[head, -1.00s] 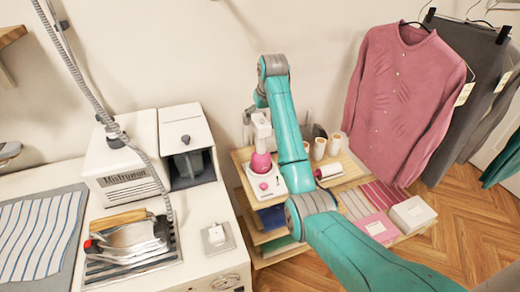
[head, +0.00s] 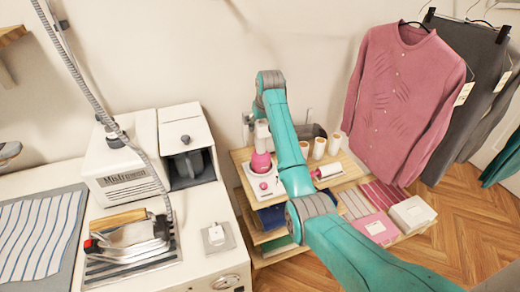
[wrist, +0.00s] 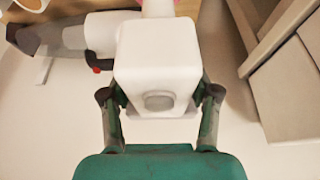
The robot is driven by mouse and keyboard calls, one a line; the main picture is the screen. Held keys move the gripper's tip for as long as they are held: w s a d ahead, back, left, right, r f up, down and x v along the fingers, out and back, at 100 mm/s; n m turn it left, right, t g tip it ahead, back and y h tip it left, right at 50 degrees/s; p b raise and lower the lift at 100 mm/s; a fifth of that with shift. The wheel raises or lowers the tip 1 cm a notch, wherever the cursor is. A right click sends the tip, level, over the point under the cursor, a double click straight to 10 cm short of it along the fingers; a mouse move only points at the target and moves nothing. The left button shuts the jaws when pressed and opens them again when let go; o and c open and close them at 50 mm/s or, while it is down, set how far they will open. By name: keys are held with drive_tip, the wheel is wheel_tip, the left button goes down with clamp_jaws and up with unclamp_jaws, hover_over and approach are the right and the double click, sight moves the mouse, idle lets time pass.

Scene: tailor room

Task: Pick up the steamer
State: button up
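The steamer, with a white top (head: 262,135) above a round pink body (head: 261,162), stands upright on the wooden shelf unit in the head view. In the wrist view the white boxy part of the steamer (wrist: 155,60), with a grey round knob, fills the space between the fingers of my gripper (wrist: 160,95). The fingers are spread, one on each side of it. I cannot tell whether they touch it. In the head view my gripper is mostly hidden behind my arm.
A pink and white roller (head: 328,171) lies on the shelf beside white spools (head: 319,148). A pink box (head: 376,228) and a white box (head: 412,212) are to the right. An iron (head: 130,240) sits on the white table at left. A pink shirt (head: 400,100) hangs behind.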

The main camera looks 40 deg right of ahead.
drive_tip(key=c, duration=0.8)
drive_tip(key=shift+r, duration=0.1)
clamp_jaws()
drive_tip(key=shift+r, duration=0.1)
